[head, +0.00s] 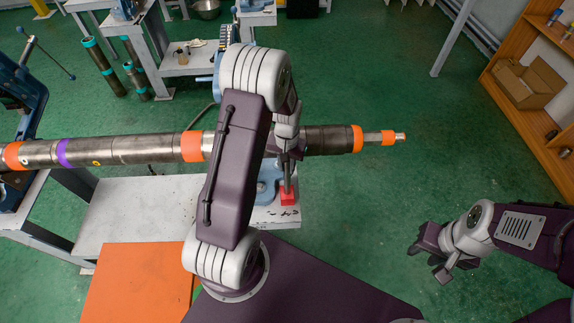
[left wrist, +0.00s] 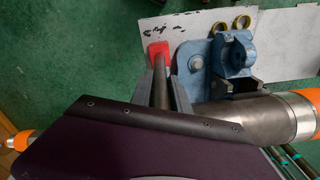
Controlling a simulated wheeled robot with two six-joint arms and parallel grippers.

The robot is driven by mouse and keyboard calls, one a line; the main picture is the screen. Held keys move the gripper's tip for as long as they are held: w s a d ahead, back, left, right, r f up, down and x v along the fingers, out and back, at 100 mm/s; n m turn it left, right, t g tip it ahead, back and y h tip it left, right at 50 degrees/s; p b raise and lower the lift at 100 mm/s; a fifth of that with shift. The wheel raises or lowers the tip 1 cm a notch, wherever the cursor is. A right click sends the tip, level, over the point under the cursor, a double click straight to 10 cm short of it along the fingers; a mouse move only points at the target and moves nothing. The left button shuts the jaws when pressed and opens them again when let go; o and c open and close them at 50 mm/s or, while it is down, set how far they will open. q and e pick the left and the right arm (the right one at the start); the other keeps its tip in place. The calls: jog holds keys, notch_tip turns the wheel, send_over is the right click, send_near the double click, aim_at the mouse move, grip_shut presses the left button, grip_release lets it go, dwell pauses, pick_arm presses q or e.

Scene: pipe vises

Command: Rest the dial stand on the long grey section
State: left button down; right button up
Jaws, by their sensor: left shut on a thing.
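The long grey section (head: 130,150) is a pipe with orange and purple bands, lying level across the head view. It also shows in the left wrist view (left wrist: 245,118). The dial stand shows as a dark upright rod with a red end (head: 287,197); the red end also shows in the left wrist view (left wrist: 158,52). My left gripper (head: 288,150) is shut on the rod, right beside the pipe in the picture. My forearm hides part of the pipe. I cannot tell whether the red end touches the bench. My right gripper (head: 426,262) is open and empty, far from the pipe.
A blue vise (left wrist: 205,70) stands on the pale bench (head: 125,205) by the pipe. Two brass rings (left wrist: 230,24) lie on that bench. An orange surface (head: 135,285) is at front left. A wooden shelf (head: 515,95) stands at right, with open green floor before it.

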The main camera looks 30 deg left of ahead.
pick_arm(q)
jog(key=shift+f, duration=0.1)
jog(key=c, duration=1.3)
grip_release()
jog(key=shift+o, duration=0.7)
jog(key=shift+s, duration=0.1)
notch_tip(320, 180, up, 7)
jog(key=p, duration=0.6)
